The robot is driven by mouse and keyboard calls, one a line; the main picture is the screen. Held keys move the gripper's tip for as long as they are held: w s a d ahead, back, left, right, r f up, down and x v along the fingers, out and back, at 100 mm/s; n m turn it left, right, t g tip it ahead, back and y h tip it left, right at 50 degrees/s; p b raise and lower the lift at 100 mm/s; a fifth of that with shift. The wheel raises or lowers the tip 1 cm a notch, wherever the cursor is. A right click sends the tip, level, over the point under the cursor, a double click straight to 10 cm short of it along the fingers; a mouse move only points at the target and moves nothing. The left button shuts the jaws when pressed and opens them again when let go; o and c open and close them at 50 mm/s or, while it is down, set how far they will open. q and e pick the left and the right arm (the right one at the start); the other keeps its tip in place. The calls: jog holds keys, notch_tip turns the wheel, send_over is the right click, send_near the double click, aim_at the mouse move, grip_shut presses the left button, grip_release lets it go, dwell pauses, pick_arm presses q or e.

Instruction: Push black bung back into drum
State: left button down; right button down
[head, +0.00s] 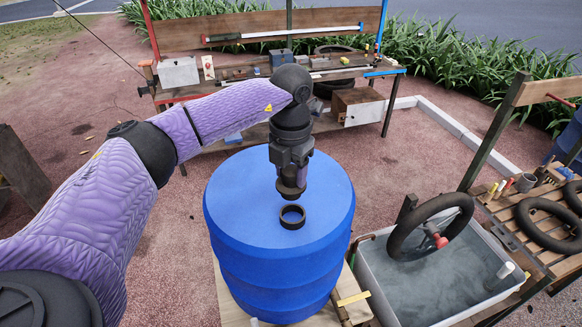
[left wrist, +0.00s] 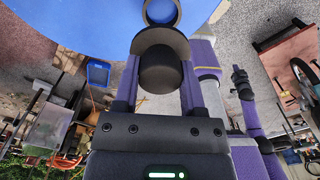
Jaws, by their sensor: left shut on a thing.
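The blue drum (head: 240,200) stands upright in the middle of the head view. My left gripper (head: 291,180) points down above the drum top, just behind the collar in the picture. It is shut on the black bung (left wrist: 160,70), which shows between the fingers in the left wrist view. The bung looks raised clear of the collar. My right gripper (left wrist: 242,84) seems to show small in the left wrist view; its jaws are unclear.
A grey water tub (head: 420,285) with a black tyre (head: 408,232) on its edge stands right of the drum. A wooden workbench (head: 270,75) with tools is behind. A slatted bench (head: 535,215) with more tyres is at the far right.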

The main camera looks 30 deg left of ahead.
aim_at(293, 190)
pick_arm(q)
jog(key=f+b, duration=0.1)
jog(key=f, duration=0.1)
jog(key=f+b, duration=0.2)
jog(key=shift+w+d+f, duration=0.1)
jog(key=shift+w+f, duration=0.1)
jog(key=shift+f, duration=0.15)
jog(key=shift+s+f, duration=0.1)
jog(key=shift+f, duration=0.2)
jog(key=shift+r, duration=0.1)
jog(key=shift+f+b, duration=1.25)
jog(key=shift+f, duration=0.45)
dwell(0.6)
jog(key=shift+c, duration=0.5)
grip_release()
notch_tip(293, 190, up, 10)
jog(key=shift+b, duration=0.95)
